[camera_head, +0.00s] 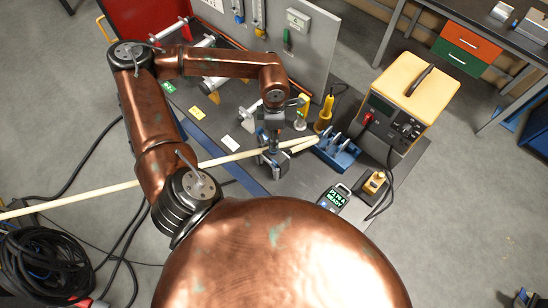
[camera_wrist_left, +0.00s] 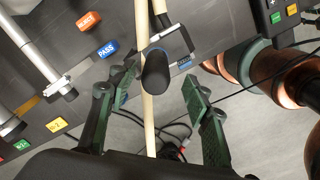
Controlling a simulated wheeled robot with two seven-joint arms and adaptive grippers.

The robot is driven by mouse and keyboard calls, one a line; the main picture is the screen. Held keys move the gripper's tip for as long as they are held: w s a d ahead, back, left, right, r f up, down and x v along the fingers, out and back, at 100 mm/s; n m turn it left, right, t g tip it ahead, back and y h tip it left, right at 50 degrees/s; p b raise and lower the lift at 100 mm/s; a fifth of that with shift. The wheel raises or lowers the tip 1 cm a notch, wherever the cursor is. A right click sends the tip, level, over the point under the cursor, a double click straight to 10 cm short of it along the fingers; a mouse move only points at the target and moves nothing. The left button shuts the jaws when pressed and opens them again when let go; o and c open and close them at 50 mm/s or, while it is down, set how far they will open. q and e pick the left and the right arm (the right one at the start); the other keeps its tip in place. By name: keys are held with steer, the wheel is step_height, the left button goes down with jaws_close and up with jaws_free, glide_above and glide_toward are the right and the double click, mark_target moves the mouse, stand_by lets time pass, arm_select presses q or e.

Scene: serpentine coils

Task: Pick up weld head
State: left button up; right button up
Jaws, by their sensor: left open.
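The weld head appears to be the dark device with an upright black cylindrical handle (camera_wrist_left: 155,72) and a squarish frame (camera_wrist_left: 186,42) in the left wrist view. It sits at the cream tube; I cannot tell whether it is closed around it. In the head view its dark body (camera_head: 272,166) is partly hidden beneath my left gripper (camera_head: 272,147). In the wrist view my left gripper (camera_wrist_left: 160,92) is open, its green-padded fingers on either side of the line to the handle. The handle lies ahead of the fingertips and looks ungripped. My right gripper is not in view.
A long cream tube (camera_head: 90,199) crosses from the left onto the dark bench. A blue rack (camera_head: 337,154), a yellow-handled tool (camera_head: 325,111), a display unit (camera_head: 333,198) and a yellow power supply (camera_head: 408,88) stand to the right. A grey tool panel (camera_head: 300,55) rises behind.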

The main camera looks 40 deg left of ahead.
arm_select(q)
steer(key=f, duration=0.1)
steer(key=f+p, duration=0.1)
steer(key=f, duration=0.1)
steer(key=f+p, duration=0.1)
steer(key=f, duration=0.1)
steer(key=shift+w+a, duration=0.1)
steer(key=shift+a, duration=0.2)
steer(key=shift+f, duration=0.4)
steer(key=shift+c, duration=0.3)
jaws_close()
steer(key=shift+w+r, duration=0.1)
